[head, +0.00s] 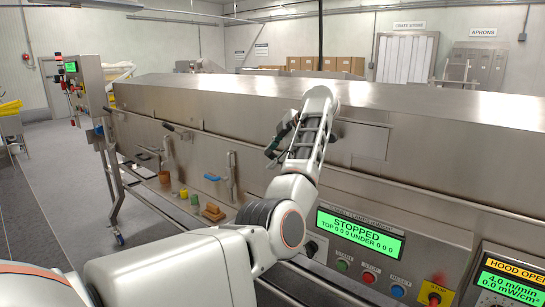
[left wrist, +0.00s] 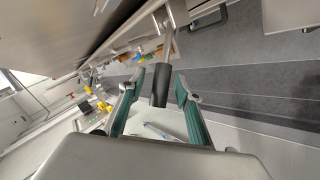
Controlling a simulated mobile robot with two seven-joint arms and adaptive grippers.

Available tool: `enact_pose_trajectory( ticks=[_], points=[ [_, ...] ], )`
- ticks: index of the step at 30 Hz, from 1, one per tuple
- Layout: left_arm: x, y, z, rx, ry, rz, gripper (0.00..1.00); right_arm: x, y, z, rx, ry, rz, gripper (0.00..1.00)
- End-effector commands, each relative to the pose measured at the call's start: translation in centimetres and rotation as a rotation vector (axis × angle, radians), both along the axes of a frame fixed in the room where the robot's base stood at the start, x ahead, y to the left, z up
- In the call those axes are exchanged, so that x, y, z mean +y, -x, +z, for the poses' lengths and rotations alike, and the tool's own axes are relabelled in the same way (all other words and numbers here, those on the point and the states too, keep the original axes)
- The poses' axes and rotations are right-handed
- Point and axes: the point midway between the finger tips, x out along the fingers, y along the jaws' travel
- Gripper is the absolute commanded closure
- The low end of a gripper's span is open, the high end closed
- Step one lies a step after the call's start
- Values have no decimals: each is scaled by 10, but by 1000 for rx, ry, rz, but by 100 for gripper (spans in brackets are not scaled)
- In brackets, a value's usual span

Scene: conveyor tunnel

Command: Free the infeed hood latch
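My left gripper (head: 277,143) reaches in front of the long steel tunnel hood (head: 220,100) in the head view. In the left wrist view, my left gripper (left wrist: 157,92) has its two teal fingers spread. A black grip (left wrist: 161,86) on a metal lever (left wrist: 170,40) lies between the fingers, with gaps visible beside it. The fingers do not look closed on it. In the head view this grip is not clearly seen behind my gripper. A separate upright lever handle (head: 231,172) stands on the tunnel front further left. My right gripper is not in view.
A panel screen (head: 358,238) reads STOPPED, above several buttons. A yellow sign (head: 512,270) at right reads HOOD OPEN. Small coloured blocks, including an orange-brown one (head: 213,212), sit along the front ledge. A control post (head: 88,85) stands far left. The floor (head: 50,220) at left is clear.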

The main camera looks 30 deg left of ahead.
Motion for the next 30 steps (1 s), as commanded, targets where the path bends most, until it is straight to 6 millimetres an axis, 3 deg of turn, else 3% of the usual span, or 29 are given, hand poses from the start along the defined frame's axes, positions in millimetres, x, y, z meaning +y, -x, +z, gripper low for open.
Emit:
enact_pose_trajectory(
  ticks=[18, 30],
  points=[
    [-72, 17, 75, -3, 1, -3, 66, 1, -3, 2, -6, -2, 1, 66],
    [-81, 19, 84, -1, 0, -1, 66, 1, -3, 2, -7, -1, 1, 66]
  ],
)
